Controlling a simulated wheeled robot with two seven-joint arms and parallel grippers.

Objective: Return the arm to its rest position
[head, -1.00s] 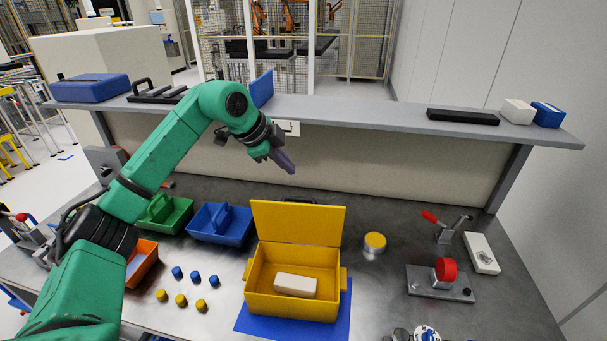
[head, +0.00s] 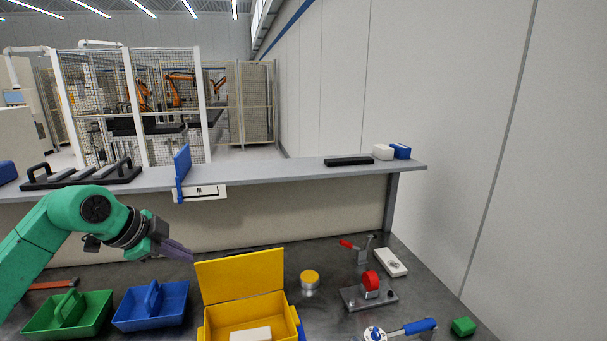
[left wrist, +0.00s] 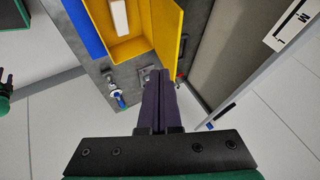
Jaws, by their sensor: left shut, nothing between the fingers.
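My left arm is green and comes in from the left in the head view. Its gripper (head: 178,250) has dark purple-grey fingers and hangs in the air above the bench, behind the blue tray and left of the yellow box's raised lid. In the left wrist view the two fingers (left wrist: 155,100) lie side by side, shut, with nothing between them. The open yellow box (head: 218,318) holds a white block (head: 250,335); it also shows in the left wrist view (left wrist: 133,47).
A green tray (head: 98,312) and a blue tray (head: 172,312) stand left of the box. A grey shelf (head: 270,172) runs behind the bench.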

